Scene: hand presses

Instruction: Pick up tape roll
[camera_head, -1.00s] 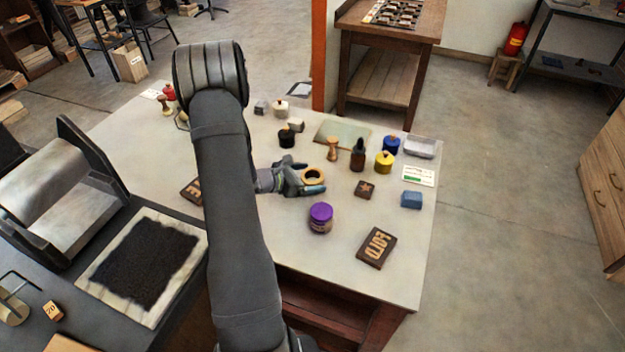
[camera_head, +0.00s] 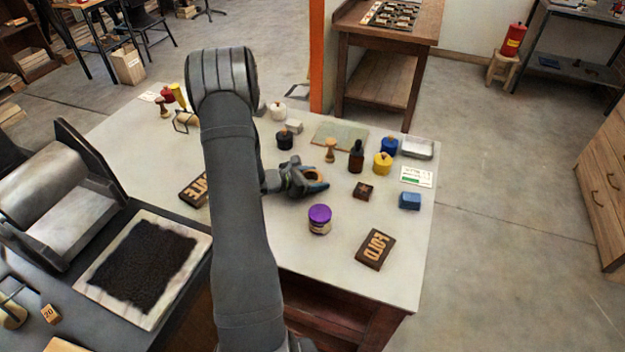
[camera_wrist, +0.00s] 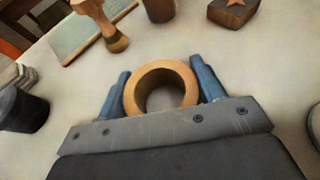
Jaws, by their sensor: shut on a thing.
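The tape roll (camera_wrist: 133,89) is a tan ring. In the wrist view it lies flat between the two blue fingers of my gripper (camera_wrist: 160,88), one finger at each side. In the head view the tape roll (camera_head: 316,178) shows at the right end of my gripper (camera_head: 308,180), partly covered by it. My gripper is shut on the roll, close to the white table top. I cannot tell whether the roll is clear of the table.
A wooden-handled stamp (camera_head: 330,150), a dark bottle (camera_head: 356,157) and a black jar (camera_head: 285,139) stand behind. A purple-lidded jar (camera_head: 319,219) stands in front. A small star block (camera_head: 363,191) lies to the right. The white table (camera_head: 400,275) is bare at the front right.

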